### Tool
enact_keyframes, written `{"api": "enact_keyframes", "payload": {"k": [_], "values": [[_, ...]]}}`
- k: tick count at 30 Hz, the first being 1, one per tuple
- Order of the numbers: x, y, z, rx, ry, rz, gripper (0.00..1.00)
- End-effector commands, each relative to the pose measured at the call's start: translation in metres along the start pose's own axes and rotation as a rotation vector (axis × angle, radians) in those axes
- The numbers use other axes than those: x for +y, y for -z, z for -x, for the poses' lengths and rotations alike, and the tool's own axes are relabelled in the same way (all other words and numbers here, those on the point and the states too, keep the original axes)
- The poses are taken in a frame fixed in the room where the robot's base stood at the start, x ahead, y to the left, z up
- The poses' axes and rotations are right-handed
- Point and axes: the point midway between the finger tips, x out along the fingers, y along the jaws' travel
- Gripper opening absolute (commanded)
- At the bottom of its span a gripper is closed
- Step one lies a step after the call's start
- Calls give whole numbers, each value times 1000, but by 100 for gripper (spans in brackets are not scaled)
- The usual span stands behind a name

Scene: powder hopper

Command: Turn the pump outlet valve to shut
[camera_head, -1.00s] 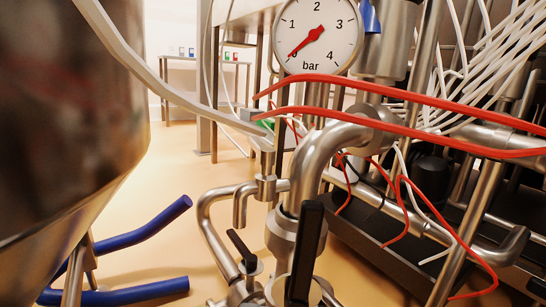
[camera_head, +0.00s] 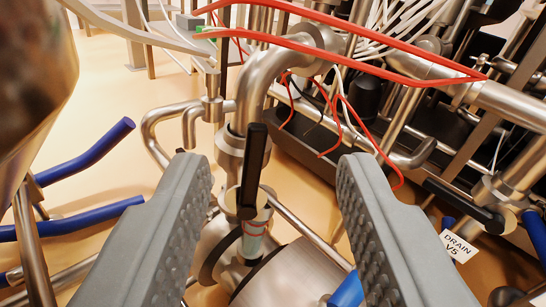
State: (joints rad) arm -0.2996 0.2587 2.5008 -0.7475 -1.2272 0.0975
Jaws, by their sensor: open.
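A black lever handle (camera_head: 253,165) stands nearly upright on a valve in the steel pipe, in the middle of the view. I take it to be the pump outlet valve, though no label on it is readable. Its body sits below the curved steel pipe (camera_head: 262,75) and above a large steel cylinder (camera_head: 290,278). My gripper (camera_head: 275,170) is open, with one grey ribbed finger on each side of the lever in the picture. Neither finger appears to touch the lever.
Red hoses (camera_head: 330,50) cross above the valve, and thin red wires hang behind it. A second black lever (camera_head: 460,203) stands at right by a tag (camera_head: 458,246) reading DRAIN V5. Blue pipes (camera_head: 85,155) and a steel vessel (camera_head: 35,70) are at left.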

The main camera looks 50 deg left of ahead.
Motion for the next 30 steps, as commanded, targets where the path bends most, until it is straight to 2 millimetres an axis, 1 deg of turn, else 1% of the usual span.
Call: {"api": "enact_keyframes", "payload": {"k": [2, 5, 8, 14, 21, 26, 30], "values": [[1, 1, 0, 0, -2, 1, 42], [7, 8, 2, -4, -21, 11, 42], [21, 24, 8, -13, -65, 32, 42], [60, 71, 31, -44, -200, 76, 42], [100, 130, 71, -78, -365, 101, 42], [119, 169, 103, -94, -470, 103, 42], [130, 202, 134, -106, -557, 96, 42]]}}
